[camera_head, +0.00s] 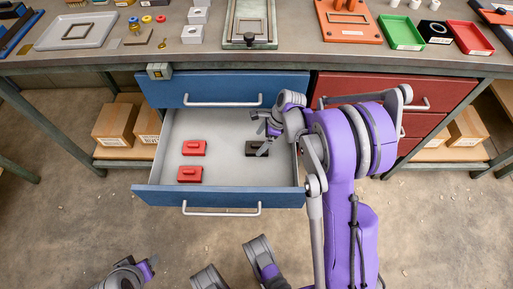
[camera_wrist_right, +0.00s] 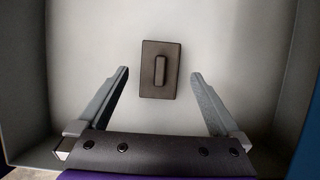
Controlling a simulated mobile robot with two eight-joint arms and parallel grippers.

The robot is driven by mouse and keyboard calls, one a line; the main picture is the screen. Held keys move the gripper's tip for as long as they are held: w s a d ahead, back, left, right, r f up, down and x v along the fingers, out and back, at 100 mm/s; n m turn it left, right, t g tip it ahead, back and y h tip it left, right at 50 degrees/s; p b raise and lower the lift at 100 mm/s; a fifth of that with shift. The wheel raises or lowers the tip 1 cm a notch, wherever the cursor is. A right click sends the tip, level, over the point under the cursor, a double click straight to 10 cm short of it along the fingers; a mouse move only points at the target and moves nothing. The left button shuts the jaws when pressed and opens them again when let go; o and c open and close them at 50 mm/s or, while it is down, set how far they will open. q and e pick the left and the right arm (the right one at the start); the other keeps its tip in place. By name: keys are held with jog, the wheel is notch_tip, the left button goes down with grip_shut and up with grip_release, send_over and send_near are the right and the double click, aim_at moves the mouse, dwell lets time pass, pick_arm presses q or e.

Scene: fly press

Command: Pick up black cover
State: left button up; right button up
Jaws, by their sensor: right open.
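The black cover (camera_head: 253,148) lies flat on the floor of the open blue drawer (camera_head: 215,165), towards its right side. In the right wrist view, the black cover (camera_wrist_right: 160,82) is a dark rectangular plate with a raised bar handle. My right gripper (camera_head: 264,138) is over the drawer at the cover and partly hides it in the head view. In the wrist view, the open right fingers (camera_wrist_right: 160,73) show to the left and right of the cover, with a gap on each side. Part of my left arm (camera_head: 130,273) shows at the lower left; its jaw state is unclear.
Two red covers (camera_head: 193,148) (camera_head: 189,174) lie in the drawer's left part. The drawer walls and blue front (camera_head: 220,195) surround the space. The workbench (camera_head: 300,55) above carries trays, fixtures and small parts. Red drawers (camera_head: 440,95) are at right.

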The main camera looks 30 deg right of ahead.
aim_at(257, 145)
jog(key=b+x, duration=0.1)
jog(key=x, duration=0.2)
jog(key=shift+w+a+f, duration=0.1)
jog(key=shift+f, duration=0.2)
jog(key=c, duration=1.4)
